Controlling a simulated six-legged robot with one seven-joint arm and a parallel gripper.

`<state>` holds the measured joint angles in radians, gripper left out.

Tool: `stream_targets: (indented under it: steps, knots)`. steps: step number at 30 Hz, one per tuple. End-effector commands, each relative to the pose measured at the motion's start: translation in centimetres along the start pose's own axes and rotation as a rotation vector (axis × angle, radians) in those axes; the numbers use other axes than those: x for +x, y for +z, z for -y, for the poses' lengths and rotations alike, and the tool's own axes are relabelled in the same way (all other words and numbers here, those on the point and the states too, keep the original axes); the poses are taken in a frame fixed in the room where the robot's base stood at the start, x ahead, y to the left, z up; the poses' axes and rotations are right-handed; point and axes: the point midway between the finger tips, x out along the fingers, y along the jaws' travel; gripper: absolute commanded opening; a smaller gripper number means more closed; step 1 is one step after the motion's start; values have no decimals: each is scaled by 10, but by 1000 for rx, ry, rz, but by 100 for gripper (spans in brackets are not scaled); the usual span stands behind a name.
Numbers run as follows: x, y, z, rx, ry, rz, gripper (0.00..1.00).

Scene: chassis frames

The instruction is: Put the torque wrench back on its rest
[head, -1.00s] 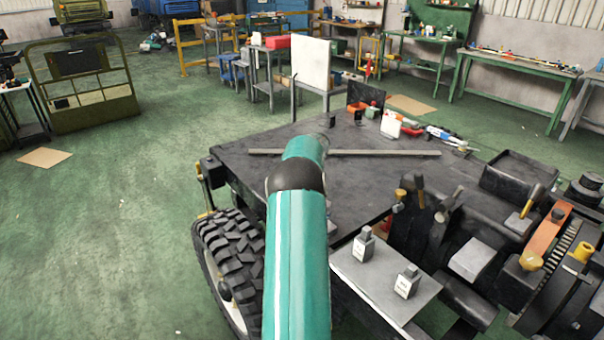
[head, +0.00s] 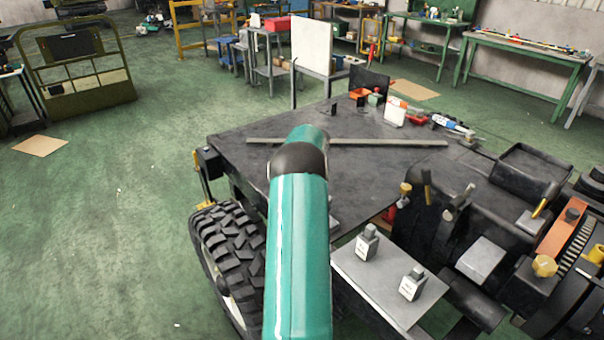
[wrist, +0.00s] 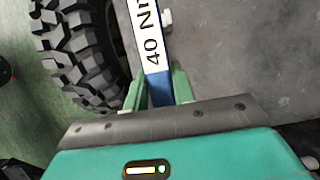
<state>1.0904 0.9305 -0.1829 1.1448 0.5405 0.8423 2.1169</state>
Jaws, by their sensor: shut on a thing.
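My gripper (wrist: 160,90) is shut on the torque wrench (wrist: 152,35), a blue bar with a white label reading "40 Nm". In the wrist view its two green fingers stand on either side of the bar, and the wrench runs up out of the picture over a dark grey surface. In the head view my teal arm hides the gripper and the wrench. I cannot make out the wrench's rest for certain in either view.
A dark table (head: 300,175) carries a long thin grey bar (head: 395,142). A white box (head: 395,112) and small tools stand at its far right. A large black tyre (head: 235,250) is at the near left. Two grey blocks (head: 367,243) stand on a light plate (head: 345,272).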

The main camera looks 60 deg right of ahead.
Motion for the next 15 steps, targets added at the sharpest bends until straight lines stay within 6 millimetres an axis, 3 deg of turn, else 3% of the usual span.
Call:
stream_targets:
  steps: [15]
  knots:
    - [39, -11, 3, -1, 0, 2, 0]
